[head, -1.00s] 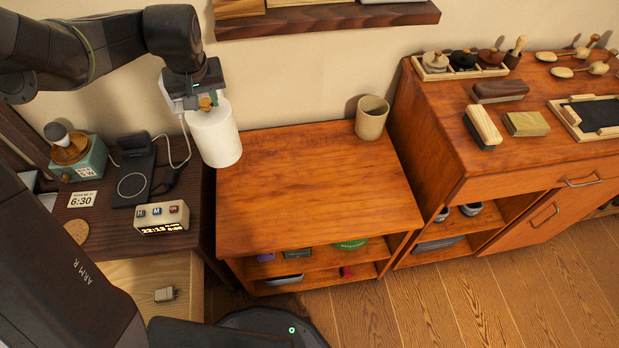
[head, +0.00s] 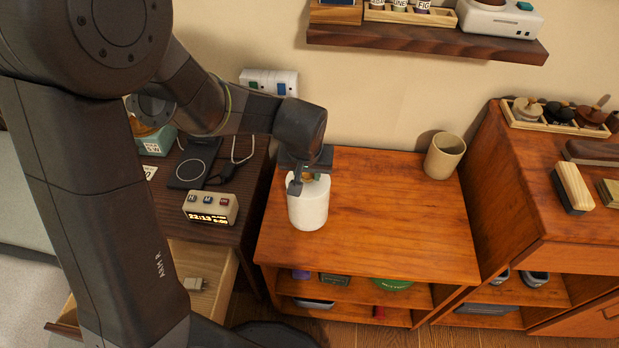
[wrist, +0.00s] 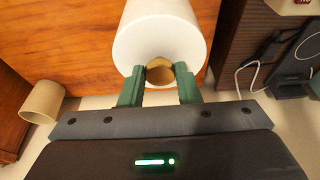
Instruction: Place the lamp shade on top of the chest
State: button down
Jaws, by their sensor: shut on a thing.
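The lamp shade (head: 309,208) is a white, rounded cylinder with a small brass knob on its top end. My gripper (head: 311,177) is shut on the knob, and the shade hangs upright below it. In the wrist view the green fingers of my gripper (wrist: 160,85) close on both sides of the brass knob (wrist: 160,72), with the white shade (wrist: 150,35) beyond. The shade is over the left part of the low reddish wooden chest's top (head: 385,215). I cannot tell whether its base touches the wood.
A beige cup (head: 444,156) stands at the chest's back right. The middle of the top is clear. A dark nightstand with a clock (head: 210,207) and charger (head: 193,165) is at left. A taller cabinet (head: 530,190) is at right, and a wall shelf (head: 430,42) hangs above.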

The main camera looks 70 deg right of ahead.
jog(key=shift+f, duration=1.1)
jog(key=shift+f, duration=0.25)
jog(key=c, duration=1.1)
grip_release()
jog(key=shift+r, duration=0.1)
jog(key=shift+r, duration=0.65)
jog(key=v, duration=1.1)
jog(key=shift+a+p, duration=0.2)
jog(key=shift+p, duration=0.2)
